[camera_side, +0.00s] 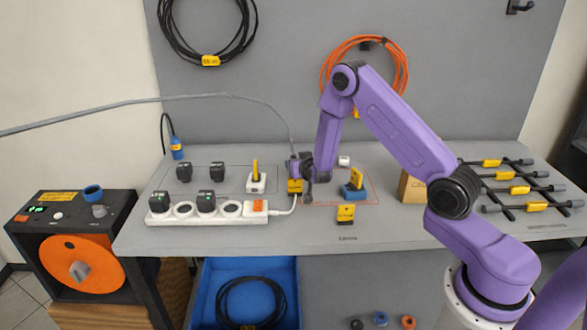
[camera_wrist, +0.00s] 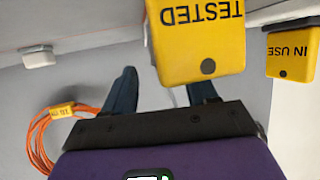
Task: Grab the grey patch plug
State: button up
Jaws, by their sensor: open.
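My gripper (camera_side: 305,172) is over the middle of the bench, pointing down. A yellow tag reading TESTED (camera_wrist: 195,45) fills the upper middle of that view, close to the right finger; a yellow piece (camera_side: 295,187) also shows just below my gripper in the side view. I cannot clearly pick out the grey patch plug; it may be hidden by the tag and my gripper. A grey cable (camera_side: 200,97) arcs in from the left and ends near my gripper.
A white power strip (camera_side: 222,218) with black plugs lies front left. A white plug with a yellow tag (camera_side: 257,183) and a blue one (camera_side: 354,191) stand nearby. A small pale block (camera_side: 344,160) lies right of my gripper. A cardboard box (camera_side: 411,189) is further right.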

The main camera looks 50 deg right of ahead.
jog(key=shift+x, duration=2.35)
jog(key=shift+r, duration=0.15)
grip_shut()
